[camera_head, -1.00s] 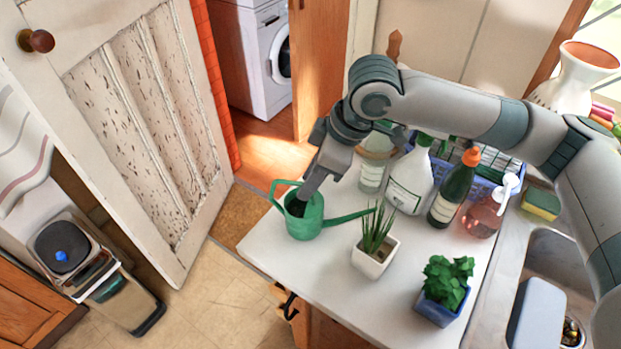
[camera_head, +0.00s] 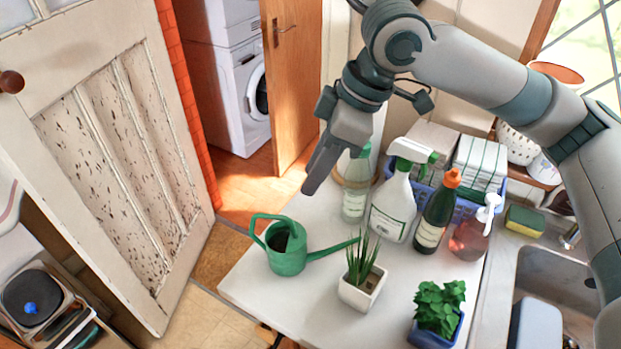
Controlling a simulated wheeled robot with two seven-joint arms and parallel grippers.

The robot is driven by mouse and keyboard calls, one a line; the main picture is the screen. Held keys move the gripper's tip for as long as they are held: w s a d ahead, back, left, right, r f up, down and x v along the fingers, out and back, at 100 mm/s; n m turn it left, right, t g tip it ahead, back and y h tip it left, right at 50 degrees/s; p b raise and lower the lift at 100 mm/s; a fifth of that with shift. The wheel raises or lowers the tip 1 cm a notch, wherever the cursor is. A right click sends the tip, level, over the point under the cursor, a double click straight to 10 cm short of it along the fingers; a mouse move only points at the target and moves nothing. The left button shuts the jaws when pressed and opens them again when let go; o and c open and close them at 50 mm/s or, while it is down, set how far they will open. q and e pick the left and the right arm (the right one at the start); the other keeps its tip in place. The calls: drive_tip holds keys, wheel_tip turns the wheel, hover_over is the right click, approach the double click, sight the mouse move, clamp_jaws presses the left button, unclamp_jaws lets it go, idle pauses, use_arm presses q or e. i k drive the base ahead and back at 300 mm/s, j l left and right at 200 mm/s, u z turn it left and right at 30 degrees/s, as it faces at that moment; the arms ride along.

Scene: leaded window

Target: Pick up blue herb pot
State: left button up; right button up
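The blue herb pot (camera_head: 436,335) with a bushy green herb (camera_head: 440,306) stands upright at the front right of the white counter, close to the sink. The picture's lower edge cuts off its base. My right gripper (camera_head: 312,188) hangs above the back left of the counter, up and to the left of the pot, apart from it. Its fingers point down and show nearly edge-on, so their gap is hidden. I see nothing hanging from it. My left gripper is out of the picture.
A green watering can (camera_head: 287,252) and a white pot with a spiky plant (camera_head: 362,284) stand left of the herb pot. A spray bottle (camera_head: 394,205), a dark green bottle (camera_head: 436,222) and a pink soap bottle (camera_head: 470,238) stand behind. The sink (camera_head: 556,275) is right.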

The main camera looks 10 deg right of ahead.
sight(439, 320)
drive_tip(key=z, duration=1.3)
